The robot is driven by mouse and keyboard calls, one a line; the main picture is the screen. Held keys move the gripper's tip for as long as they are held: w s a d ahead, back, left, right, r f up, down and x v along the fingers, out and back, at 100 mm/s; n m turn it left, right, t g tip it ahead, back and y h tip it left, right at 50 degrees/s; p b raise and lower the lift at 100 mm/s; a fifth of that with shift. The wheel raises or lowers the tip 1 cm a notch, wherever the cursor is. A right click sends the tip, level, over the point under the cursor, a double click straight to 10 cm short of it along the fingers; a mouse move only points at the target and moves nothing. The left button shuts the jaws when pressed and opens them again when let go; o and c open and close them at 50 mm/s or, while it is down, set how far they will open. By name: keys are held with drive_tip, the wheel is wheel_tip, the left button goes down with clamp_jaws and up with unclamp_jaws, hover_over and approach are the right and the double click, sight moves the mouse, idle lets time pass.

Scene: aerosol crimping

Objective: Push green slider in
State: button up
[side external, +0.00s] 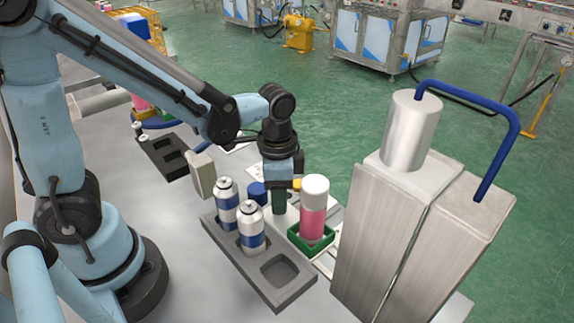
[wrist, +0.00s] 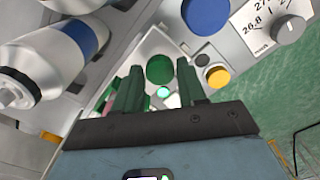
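The green slider (side external: 296,240) is a shallow square green holder beside the metal crimping machine (side external: 408,215). A pink can with a white cap (side external: 314,208) stands upright in it. My gripper (side external: 279,212) points down just left of the pink can, between it and the dark tray. I cannot tell whether it touches the slider. In the wrist view my gripper (wrist: 160,72) has its two dark green fingers apart with nothing held between them. A round green button (wrist: 160,69) shows beyond the gap. Slivers of green and pink show left of the fingers, mostly hidden.
In the wrist view, a blue button (wrist: 208,12), a yellow button (wrist: 217,76) and a dial panel (wrist: 291,28) lie near. The tall machine blocks the right.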

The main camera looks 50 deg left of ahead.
clamp_jaws()
drive_tip(key=shift+d, duration=0.1)
hover_over(323, 251)
drive_tip(key=shift+w, duration=0.1)
idle(0.5)
drive_tip(key=shift+d, duration=0.1)
drive_tip(key=shift+o, duration=2)
unclamp_jaws()
wheel_tip(323, 251, up, 12)
